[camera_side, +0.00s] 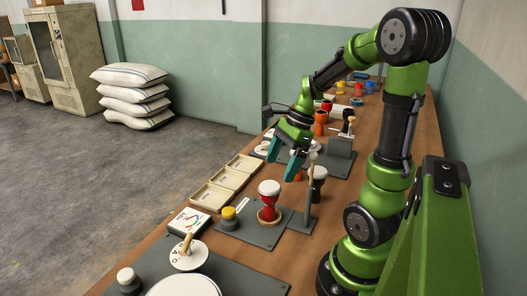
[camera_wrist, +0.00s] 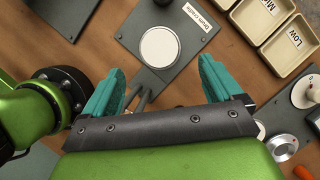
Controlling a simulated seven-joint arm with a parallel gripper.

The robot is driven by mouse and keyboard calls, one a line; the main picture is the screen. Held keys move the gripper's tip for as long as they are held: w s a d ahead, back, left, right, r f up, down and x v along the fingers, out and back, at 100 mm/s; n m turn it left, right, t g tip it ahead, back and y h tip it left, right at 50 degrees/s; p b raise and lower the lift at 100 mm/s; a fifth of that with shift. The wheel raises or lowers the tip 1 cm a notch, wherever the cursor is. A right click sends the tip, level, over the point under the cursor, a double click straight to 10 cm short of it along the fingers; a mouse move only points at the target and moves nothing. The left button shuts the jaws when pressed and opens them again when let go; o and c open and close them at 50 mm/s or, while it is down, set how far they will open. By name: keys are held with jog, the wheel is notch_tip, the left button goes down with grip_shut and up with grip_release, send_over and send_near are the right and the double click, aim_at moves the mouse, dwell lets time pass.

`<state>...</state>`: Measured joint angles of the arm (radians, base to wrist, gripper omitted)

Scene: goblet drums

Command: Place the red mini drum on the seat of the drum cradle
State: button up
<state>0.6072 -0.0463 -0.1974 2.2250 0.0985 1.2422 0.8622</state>
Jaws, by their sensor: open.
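The red mini drum (camera_side: 269,196), with a white head, stands upright in the wooden ring seat (camera_side: 262,219) of the drum cradle. The cradle's grey base plate (camera_side: 258,238) lies on the table. In the wrist view the drum shows from above as a white round head (camera_wrist: 160,47), hiding the seat. The plate beside it carries a "Drum cradle" label (camera_wrist: 194,18). My gripper (camera_side: 283,158) is open and empty, above and behind the drum in the side view. In the wrist view its teal fingers (camera_wrist: 160,72) are wide apart, with no contact with the drum visible.
An upright post (camera_side: 309,188) stands close beside the cradle, with a dark drum (camera_side: 319,178) behind it. Labelled trays (camera_side: 226,178) line the table's left edge. Several coloured drums stand farther back.

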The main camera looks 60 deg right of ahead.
jog(key=a+r+n+t, duration=0.2)
jog(key=a+r+n, duration=0.2)
jog(key=a+n, duration=0.5)
jog(key=a+r+n+t+h, duration=0.1)
jog(key=a+r+n, duration=0.3)
jog(key=a+n, duration=0.5)
jog(key=n+t, duration=0.1)
jog(key=n, duration=0.2)
jog(key=shift+s+r+n+h, duration=0.3)
jog(key=shift+s+r+n, duration=0.05)
jog(key=shift+s+n, duration=0.05)
